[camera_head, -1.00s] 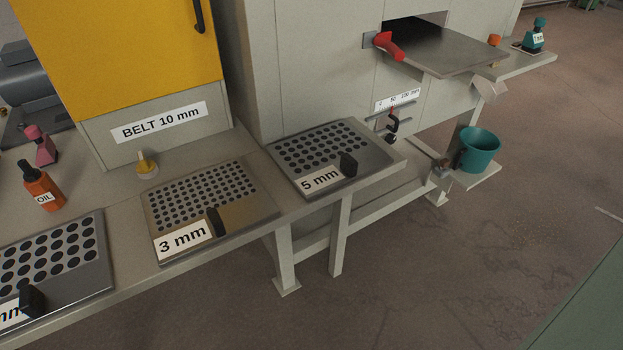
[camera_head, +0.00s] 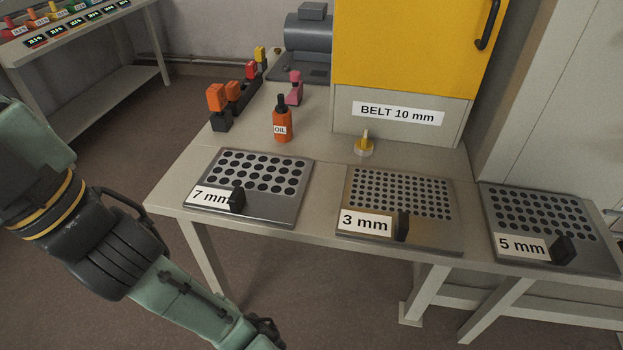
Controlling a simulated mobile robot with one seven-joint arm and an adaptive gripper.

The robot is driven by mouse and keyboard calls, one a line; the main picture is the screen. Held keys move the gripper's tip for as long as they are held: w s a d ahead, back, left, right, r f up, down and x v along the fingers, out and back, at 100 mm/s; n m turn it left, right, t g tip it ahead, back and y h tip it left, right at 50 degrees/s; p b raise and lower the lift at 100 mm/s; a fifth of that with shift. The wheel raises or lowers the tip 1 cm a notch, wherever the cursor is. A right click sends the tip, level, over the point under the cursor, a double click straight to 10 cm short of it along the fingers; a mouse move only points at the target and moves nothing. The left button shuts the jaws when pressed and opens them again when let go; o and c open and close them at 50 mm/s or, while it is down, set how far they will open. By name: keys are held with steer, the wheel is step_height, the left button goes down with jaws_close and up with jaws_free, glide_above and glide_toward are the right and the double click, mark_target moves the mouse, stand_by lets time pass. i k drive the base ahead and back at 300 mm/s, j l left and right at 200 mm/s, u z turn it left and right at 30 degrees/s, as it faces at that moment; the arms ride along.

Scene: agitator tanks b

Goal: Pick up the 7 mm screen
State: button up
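The 7 mm screen (camera_head: 275,209) is a grey metal plate with large round holes, lying flat on the bench at its front left. It has a white "7 mm" label and a black block handle (camera_head: 237,199) at its front edge. Nothing is touching it. My arm reaches in from the left and runs down to the bottom edge, in front of the bench and apart from the screen. I cannot make out my gripper's fingers in this view.
To the right lie the 3 mm screen (camera_head: 432,227) and the 5 mm screen (camera_head: 590,256). Behind are an orange oil bottle (camera_head: 282,123), a pink-topped item (camera_head: 295,88), a yellow-capped item (camera_head: 364,147) and a yellow cabinet (camera_head: 405,45). Another table (camera_head: 85,37) stands back left.

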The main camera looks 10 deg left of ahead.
mark_target(253, 186)
steer(key=u, duration=0.45)
steer(key=l+u, duration=0.15)
steer(key=u, duration=0.75)
steer(key=l+u, duration=0.15)
steer(key=u, duration=0.3)
steer(key=k+l+u, duration=0.1)
steer(key=l+u, duration=0.25)
steer(key=k+l+u, duration=0.1)
steer(key=l+u, duration=0.25)
steer(key=k+l+u, duration=0.15)
steer(key=u, duration=0.2)
steer(key=k+l+u, duration=0.25)
steer(key=k+l, duration=0.55)
steer(key=k, duration=0.05)
